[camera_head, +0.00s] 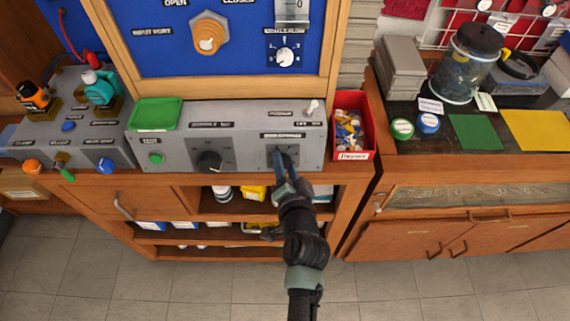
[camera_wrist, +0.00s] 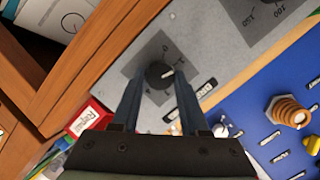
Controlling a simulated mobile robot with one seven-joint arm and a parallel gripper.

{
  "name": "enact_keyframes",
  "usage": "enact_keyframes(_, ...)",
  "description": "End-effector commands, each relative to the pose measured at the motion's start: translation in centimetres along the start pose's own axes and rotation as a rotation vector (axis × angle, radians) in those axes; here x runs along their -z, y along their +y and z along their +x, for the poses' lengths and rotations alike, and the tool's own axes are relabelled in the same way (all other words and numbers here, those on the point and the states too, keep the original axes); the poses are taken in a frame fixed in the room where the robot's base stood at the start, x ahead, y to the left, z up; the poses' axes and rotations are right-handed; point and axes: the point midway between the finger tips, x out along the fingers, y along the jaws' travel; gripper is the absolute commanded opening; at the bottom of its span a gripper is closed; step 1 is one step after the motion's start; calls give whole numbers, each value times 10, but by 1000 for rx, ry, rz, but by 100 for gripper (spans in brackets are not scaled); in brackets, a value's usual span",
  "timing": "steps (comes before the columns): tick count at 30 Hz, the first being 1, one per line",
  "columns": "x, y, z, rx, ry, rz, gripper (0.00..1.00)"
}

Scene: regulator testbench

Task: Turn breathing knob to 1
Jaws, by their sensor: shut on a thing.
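The breathing knob is a small round black knob (camera_wrist: 157,76) with a white pointer line, on a dark square plate on the grey control box (camera_head: 180,150). In the wrist view its pointer aims right and slightly up, near a small mark that looks like a 1; the plate's characters are small and blurred. My gripper (camera_head: 282,157) reaches the box's front right from below. In the wrist view its two fingers (camera_wrist: 158,84) stand either side of the knob, shut on it. In the head view the fingers hide most of the knob.
Another black knob (camera_head: 208,162) and a green button (camera_head: 156,158) are to the left on the box. A green tray (camera_head: 155,114) lies on top. A red bin (camera_head: 352,125) of small parts stands close right of my gripper. Open shelves (camera_head: 180,238) lie below.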

Motion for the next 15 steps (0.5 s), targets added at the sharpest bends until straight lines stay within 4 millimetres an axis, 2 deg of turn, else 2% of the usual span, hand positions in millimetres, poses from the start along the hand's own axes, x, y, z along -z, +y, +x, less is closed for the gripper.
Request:
enact_keyframes(5,-1,0,0,-1,-2,0,0)
enact_keyframes(6,-1,0,0,-1,-2,0,51)
enact_keyframes(10,-1,0,0,-1,-1,-1,74)
enact_keyframes(15,0,0,0,-1,-1,-1,74)
